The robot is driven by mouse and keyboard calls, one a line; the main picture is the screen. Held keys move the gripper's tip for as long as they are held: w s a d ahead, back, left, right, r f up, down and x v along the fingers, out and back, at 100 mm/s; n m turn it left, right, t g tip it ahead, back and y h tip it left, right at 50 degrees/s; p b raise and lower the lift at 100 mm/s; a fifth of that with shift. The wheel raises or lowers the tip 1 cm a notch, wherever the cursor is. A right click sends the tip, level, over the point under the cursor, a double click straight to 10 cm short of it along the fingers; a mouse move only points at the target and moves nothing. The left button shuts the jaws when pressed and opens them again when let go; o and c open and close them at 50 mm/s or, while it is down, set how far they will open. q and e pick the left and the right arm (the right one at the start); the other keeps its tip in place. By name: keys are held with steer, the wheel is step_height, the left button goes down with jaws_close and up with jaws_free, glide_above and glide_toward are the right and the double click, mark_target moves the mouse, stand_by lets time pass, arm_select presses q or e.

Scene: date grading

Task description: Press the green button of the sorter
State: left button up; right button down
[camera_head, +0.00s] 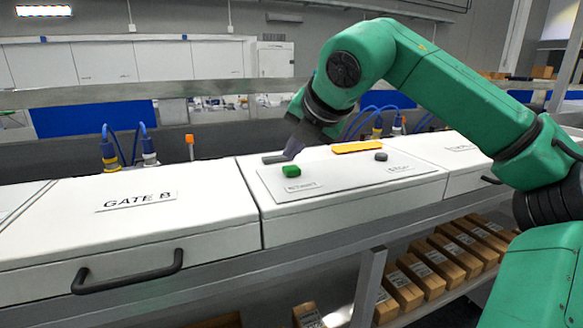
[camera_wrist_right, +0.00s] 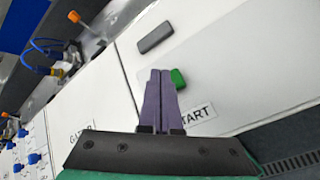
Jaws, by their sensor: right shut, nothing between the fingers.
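The green button (camera_head: 291,171) sits on the sorter's raised white panel (camera_head: 340,177), near its left end. A white label lies just in front of it. My right gripper (camera_head: 290,156) is shut and empty, pointing down just behind the button. In the right wrist view the purple fingers (camera_wrist_right: 160,74) are together, with the green button (camera_wrist_right: 179,79) right beside their tips. I cannot tell whether they touch it. The label there reads "TART", its first part hidden by a finger. My left gripper is not in view.
A dark grey bar (camera_head: 275,158) lies behind the button. A yellow bar (camera_head: 358,147) and a grey button (camera_head: 381,157) are further right on the panel. A white lid marked GATE B (camera_head: 200,220) with a black handle (camera_head: 127,273) is at left. Boxes (camera_head: 430,262) stand on a shelf below.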

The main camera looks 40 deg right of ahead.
stand_by(0.8)
steer(key=shift+f+b, duration=0.4)
steer(key=shift+b, duration=0.05)
